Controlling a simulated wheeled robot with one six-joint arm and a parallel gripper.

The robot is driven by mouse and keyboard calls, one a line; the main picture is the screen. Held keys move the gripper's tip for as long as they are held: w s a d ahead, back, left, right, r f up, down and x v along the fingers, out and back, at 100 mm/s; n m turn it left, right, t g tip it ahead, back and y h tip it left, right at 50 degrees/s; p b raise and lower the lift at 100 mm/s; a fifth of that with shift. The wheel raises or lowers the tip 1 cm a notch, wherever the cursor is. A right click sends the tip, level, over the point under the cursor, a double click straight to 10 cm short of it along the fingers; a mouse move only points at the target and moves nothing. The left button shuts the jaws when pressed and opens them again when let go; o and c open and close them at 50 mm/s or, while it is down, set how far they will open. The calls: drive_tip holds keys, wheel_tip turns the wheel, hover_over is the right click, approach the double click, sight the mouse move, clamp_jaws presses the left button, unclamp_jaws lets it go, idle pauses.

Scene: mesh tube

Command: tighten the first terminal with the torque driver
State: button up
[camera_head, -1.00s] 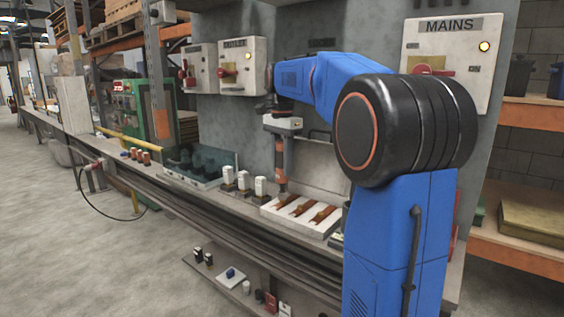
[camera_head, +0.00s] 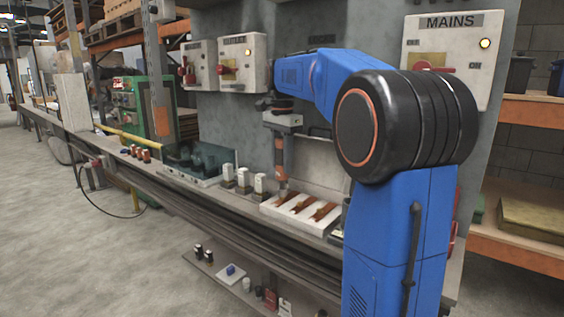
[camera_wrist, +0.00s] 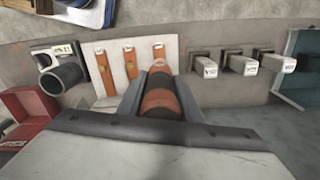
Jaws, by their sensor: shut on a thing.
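My gripper (camera_head: 280,138) is shut on the torque driver (camera_head: 280,158), an upright tool with an orange and dark handle. The driver also shows in the wrist view (camera_wrist: 160,98), between my gripper's fingers (camera_wrist: 160,95). Its lower end is over the left end of a white terminal block (camera_head: 325,226) with three copper bars. The leftmost bar in the head view (camera_head: 284,198) is beneath the driver. In the wrist view the three bars (camera_wrist: 131,62) lie beyond the driver, and its tip is hidden. I cannot tell whether the tip touches a terminal.
Several white-topped blocks (camera_head: 243,181) stand left of the terminal block, with a teal case (camera_head: 205,163) farther left. A red bin (camera_wrist: 27,110) and a dark cylinder (camera_wrist: 62,78) show in the wrist view. A wall panel with a MAINS box (camera_head: 445,60) stands behind.

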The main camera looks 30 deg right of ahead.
sight(282, 138)
drive_tip(key=shift+f, duration=0.85)
idle(2.4)
drive_tip(key=shift+r, duration=0.15)
drive_tip(key=shift+r, duration=2.95)
